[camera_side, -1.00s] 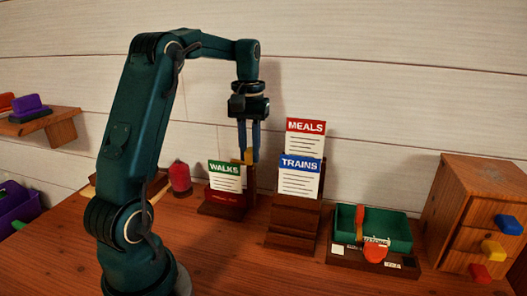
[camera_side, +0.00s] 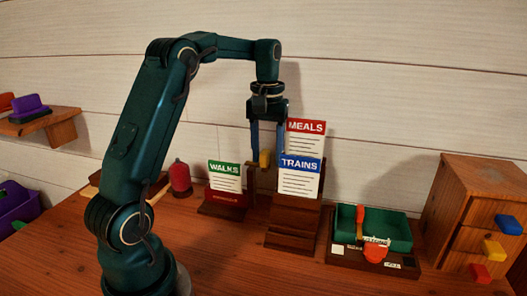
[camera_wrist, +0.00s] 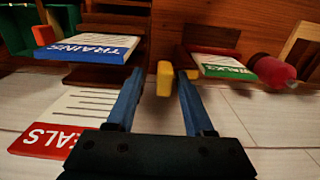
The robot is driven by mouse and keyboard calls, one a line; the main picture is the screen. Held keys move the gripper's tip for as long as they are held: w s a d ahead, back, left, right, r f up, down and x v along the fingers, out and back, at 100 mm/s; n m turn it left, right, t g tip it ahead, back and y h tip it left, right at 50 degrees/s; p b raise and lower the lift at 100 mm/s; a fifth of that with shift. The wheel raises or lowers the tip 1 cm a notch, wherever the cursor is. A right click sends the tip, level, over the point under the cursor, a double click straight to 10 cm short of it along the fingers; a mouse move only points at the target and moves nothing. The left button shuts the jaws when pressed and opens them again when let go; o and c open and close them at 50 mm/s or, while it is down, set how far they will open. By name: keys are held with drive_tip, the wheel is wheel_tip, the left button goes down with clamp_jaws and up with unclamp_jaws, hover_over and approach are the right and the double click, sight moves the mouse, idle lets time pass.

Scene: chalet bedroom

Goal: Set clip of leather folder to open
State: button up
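A small yellow piece (camera_side: 265,158) stands on a wooden post (camera_side: 252,182) between two card stands, and it also shows in the wrist view (camera_wrist: 165,78). It appears to be a lever or clip tab, but I cannot tell for sure. My gripper (camera_side: 267,153) points straight down above the table. Its blue fingers are open on either side of the yellow piece, with gaps visible in the wrist view (camera_wrist: 161,74). The dark red holder (camera_side: 225,199) with the green-topped WALKS card (camera_side: 224,178) stands to the left. I cannot tell which item is the leather folder.
A wooden stand (camera_side: 292,240) with the TRAINS card (camera_side: 299,181) and MEALS card (camera_side: 306,139) is close on the right. Further right are a green tray (camera_side: 396,234) and a drawer cabinet (camera_side: 455,215). A red cylindrical object (camera_side: 180,177) stands left. The front table is clear.

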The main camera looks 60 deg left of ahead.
sight(268, 152)
drive_tip(key=shift+r, duration=2.55)
drive_tip(key=s+d+r+m+t, duration=0.2)
drive_tip(key=s+d+r, duration=0.1)
drive_tip(key=d, duration=0.3)
drive_tip(key=s+d+r+m+t, duration=0.1)
drive_tip(key=s+d+r+m, duration=0.1)
drive_tip(key=s+d+r, duration=0.3)
drive_tip(key=s+d+f+m+t, duration=0.1)
drive_tip(key=s+d+f+m, duration=0.1)
drive_tip(key=f, duration=0.4)
drive_tip(key=s+d+f+m+t, duration=0.1)
drive_tip(key=s+d+f+m, duration=0.2)
drive_tip(key=s+d+f, duration=0.1)
drive_tip(key=shift+s+f+t, duration=0.2)
drive_tip(key=shift+f+t, duration=0.1)
drive_tip(key=shift+f, duration=0.6)
